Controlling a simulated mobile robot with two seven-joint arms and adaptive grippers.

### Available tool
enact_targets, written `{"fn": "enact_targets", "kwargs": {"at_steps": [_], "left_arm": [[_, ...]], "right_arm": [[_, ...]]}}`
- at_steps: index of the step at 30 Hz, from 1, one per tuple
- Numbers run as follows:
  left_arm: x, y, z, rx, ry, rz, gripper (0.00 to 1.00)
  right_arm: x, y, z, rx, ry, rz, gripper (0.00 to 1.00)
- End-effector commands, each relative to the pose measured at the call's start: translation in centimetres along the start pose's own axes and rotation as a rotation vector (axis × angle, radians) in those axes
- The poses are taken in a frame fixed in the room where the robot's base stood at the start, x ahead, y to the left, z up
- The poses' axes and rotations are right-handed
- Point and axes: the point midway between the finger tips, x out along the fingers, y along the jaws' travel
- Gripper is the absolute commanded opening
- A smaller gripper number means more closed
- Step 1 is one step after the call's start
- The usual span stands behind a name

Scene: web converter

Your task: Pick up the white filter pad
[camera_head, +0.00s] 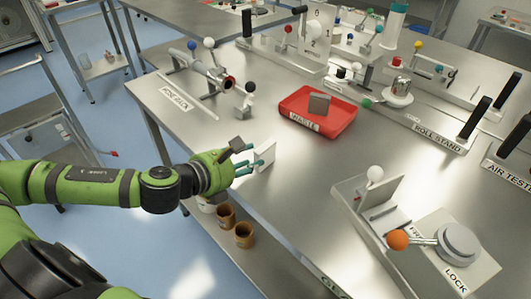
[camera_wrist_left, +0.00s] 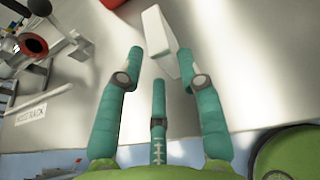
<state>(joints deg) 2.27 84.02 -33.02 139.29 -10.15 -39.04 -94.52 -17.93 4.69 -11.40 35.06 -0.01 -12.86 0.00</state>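The white filter pad (camera_head: 265,154) is a thin pale square slab, seemingly standing on edge near the front edge of the steel table. My left gripper (camera_head: 252,162) is right beside it, on its left in the head view. In the left wrist view, the pad (camera_wrist_left: 158,32) shows just past the teal fingertips of the left gripper (camera_wrist_left: 160,62). The fingers are spread, with the pad partly between the two outer tips. The right outer finger is close to the pad; I cannot tell if it touches. The left one is clearly apart. My right gripper is not in view.
A red waste tray (camera_head: 345,118) with a grey block (camera_head: 319,104) stands behind the pad. A lock fixture (camera_head: 460,240) with an orange-knobbed lever (camera_head: 398,239) is at right. Brown cups (camera_head: 244,235) sit below the table edge. The tabletop between pad and fixture is clear.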

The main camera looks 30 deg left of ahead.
Motion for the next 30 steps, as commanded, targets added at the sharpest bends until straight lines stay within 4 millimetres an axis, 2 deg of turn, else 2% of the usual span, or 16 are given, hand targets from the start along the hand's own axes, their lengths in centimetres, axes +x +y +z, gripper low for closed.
{"fn": "enact_targets", "kwargs": {"at_steps": [4, 12, 16, 23, 24, 25, 30], "left_arm": [[1.2, 0.0, 0.2, -0.008, -0.003, 0.0, 0.37], [4.4, 0.0, 0.1, -0.005, -0.002, 0.0, 0.37], [5.0, -0.1, 0.0, -0.002, 0.0, -0.002, 0.37], [5.1, -0.1, -0.1, -0.001, 0.001, -0.002, 0.37], [5.1, -0.1, -0.1, -0.001, 0.001, -0.002, 0.21], [5.1, -0.1, -0.1, -0.001, 0.001, -0.002, 0.09], [5.1, -0.1, -0.1, -0.001, 0.001, -0.002, 0.07]], "right_arm": [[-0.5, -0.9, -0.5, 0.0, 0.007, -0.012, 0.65], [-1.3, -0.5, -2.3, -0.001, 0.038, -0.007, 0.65], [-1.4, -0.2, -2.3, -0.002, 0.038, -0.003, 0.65], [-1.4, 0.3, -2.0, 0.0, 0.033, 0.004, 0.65], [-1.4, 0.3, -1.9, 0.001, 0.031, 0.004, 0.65], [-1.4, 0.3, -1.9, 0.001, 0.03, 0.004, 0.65], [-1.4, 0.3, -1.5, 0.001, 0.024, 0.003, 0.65]]}}
